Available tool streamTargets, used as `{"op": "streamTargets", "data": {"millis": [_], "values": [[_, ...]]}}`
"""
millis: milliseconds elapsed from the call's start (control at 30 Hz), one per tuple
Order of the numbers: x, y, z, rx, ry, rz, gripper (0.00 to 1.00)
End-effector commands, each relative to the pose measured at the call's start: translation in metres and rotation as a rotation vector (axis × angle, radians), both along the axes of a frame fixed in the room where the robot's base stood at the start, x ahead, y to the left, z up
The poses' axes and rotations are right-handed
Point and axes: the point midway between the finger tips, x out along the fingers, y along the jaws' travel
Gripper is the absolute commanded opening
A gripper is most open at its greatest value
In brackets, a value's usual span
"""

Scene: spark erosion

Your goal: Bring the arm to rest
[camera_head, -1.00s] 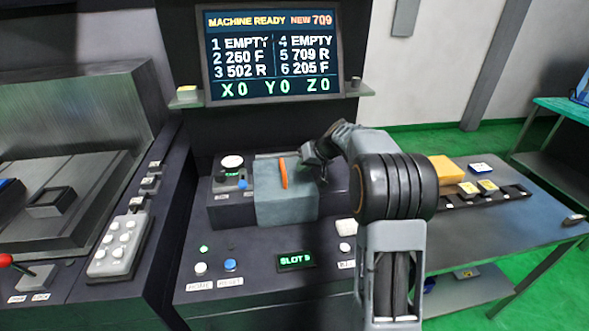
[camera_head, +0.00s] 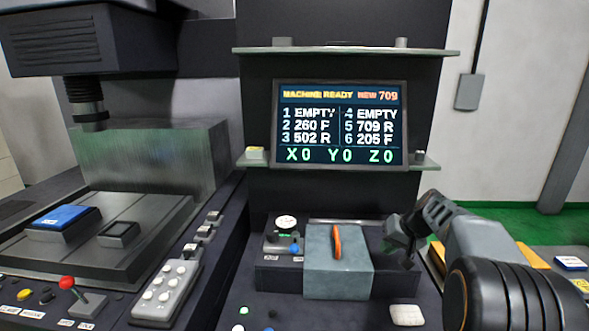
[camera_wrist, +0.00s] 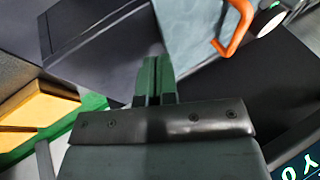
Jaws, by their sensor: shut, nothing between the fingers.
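My gripper (camera_wrist: 153,80) shows in the wrist view with its two dark green fingers together and nothing between them. In the head view my gripper (camera_head: 405,258) hangs just right of a grey block (camera_head: 338,280), on which an orange handle (camera_head: 337,242) stands. The orange handle also shows in the wrist view (camera_wrist: 236,30), beyond the fingertips and to the right, apart from them. My arm comes in from the lower right of the head view. Part of the gripper's tip is dark against the dark console and hard to make out.
A screen (camera_head: 341,124) reading MACHINE READY stands behind the block. A button pad (camera_head: 166,290) and a red-knobbed lever (camera_head: 68,284) are at the left, near a machine bed with a blue block (camera_head: 62,218). A yellow block (camera_wrist: 40,112) lies left in the wrist view.

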Motion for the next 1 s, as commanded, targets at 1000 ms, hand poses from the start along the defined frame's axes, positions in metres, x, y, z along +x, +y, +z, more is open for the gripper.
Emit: {"op": "streamTargets", "data": {"millis": [1000], "values": [[-0.237, 0.111, -0.03, -0.433, 0.045, 0.143, 0.0]]}}
